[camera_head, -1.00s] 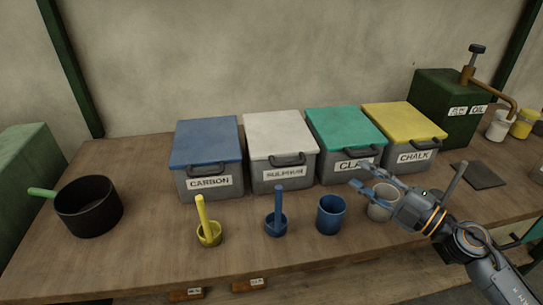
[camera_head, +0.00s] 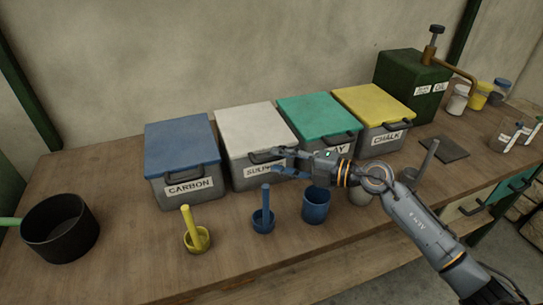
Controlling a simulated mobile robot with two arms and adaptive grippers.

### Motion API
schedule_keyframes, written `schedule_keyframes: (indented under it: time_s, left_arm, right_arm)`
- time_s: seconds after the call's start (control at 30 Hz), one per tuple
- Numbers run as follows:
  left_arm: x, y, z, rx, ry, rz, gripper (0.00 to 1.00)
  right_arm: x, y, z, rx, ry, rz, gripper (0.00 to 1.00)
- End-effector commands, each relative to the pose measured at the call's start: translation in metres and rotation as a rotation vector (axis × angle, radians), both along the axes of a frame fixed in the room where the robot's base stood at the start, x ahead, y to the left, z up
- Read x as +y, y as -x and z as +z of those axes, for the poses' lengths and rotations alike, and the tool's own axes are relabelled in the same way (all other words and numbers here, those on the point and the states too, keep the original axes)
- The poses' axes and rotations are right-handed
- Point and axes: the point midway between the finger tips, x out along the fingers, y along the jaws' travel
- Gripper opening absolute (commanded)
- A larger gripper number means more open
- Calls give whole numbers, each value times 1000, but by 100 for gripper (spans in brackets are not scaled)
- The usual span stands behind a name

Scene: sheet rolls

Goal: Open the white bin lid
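The white bin lid (camera_head: 252,127) lies closed on a grey bin labelled SULPHUR (camera_head: 243,178), between the blue-lidded CARBON bin and the green-lidded bin. Its dark handle (camera_head: 262,156) is at the front edge. My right gripper (camera_head: 276,165) comes in from the right and is at the front of the white-lidded bin, by the handle. Its fingers are apart, with no object seen between them. They hide part of the label and the handle's right end. I cannot tell whether they touch the handle. My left gripper is not in view.
The blue-lidded bin (camera_head: 180,145), green-lidded bin (camera_head: 316,116) and yellow-lidded bin (camera_head: 372,104) flank it, all closed. A black pot (camera_head: 60,228) is at left.

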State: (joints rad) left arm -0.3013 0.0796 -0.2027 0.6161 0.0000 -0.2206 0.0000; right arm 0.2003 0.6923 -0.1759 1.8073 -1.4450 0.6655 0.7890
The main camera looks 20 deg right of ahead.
Motion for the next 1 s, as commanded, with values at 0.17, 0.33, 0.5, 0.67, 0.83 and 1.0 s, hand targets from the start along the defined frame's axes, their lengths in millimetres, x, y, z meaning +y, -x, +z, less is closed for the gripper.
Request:
schedule_keyframes:
  time_s: [0.17, 0.33, 0.5, 0.67, 0.83, 1.0]
  left_arm:
    - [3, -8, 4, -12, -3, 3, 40]
    - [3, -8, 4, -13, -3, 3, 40]
    - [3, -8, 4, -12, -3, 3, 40]
    - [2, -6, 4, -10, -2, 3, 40]
    - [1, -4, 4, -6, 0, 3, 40]
    - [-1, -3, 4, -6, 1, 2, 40]
  right_arm:
    - [16, -15, -2, -1, -2, 0, 36]
    - [21, -20, -4, -1, 1, -1, 36]
    - [21, -20, -4, -1, 1, 0, 36]
    - [21, -20, -4, -1, 1, 0, 15]
    - [21, -20, -4, -1, 1, 0, 0]
    - [21, -19, -4, 0, 0, 0, 0]
